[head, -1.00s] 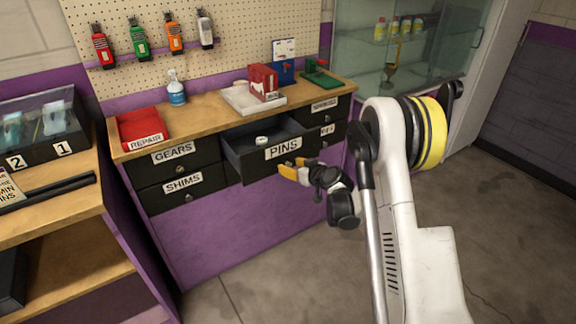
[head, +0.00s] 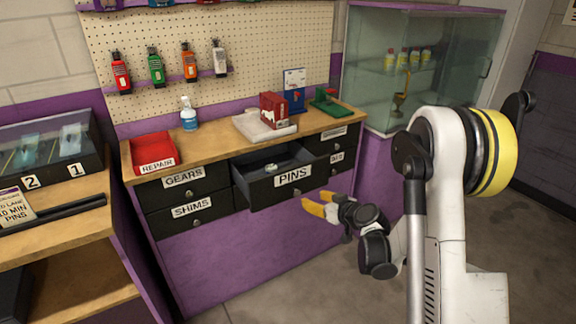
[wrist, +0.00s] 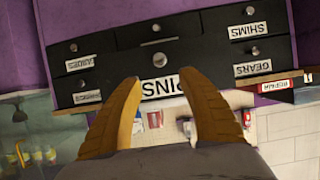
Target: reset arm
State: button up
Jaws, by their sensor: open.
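My gripper (head: 318,208) is in front of the purple cabinet, just below and to the right of the open drawer labelled PINS (head: 285,184). Its yellow fingers are apart and empty, clear of the drawer's knob. In the wrist view my gripper (wrist: 160,105) shows two spread yellow fingers with the PINS drawer front (wrist: 160,85) beyond them, upside down. The drawer stands pulled out with a small pale item (head: 271,168) inside. My white arm reaches in from the right.
The bench top holds a red REPAIR tray (head: 153,148), a spray bottle (head: 188,115), a red box (head: 274,108) on a pale tray and a green item (head: 330,105). A glass cabinet (head: 415,60) stands at the right. The floor before the bench is clear.

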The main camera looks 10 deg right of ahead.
jog(key=s+a+r+m+g+h, duration=0.1)
jog(key=s+a+r+g, duration=0.1)
jog(key=s+a+r, duration=0.3)
jog(key=s+a+r+g, duration=0.1)
jog(key=s+a+r, duration=0.1)
jog(key=s+r, duration=0.55)
jog(key=s+r+m+g+h, duration=0.1)
jog(key=s+m+g+h, duration=0.1)
jog(key=s, duration=2)
jog(key=shift+d+m+g+h, duration=0.3)
jog(key=shift+g+h, duration=0.1)
jog(key=shift+h, duration=0.2)
jog(key=shift+r, duration=0.1)
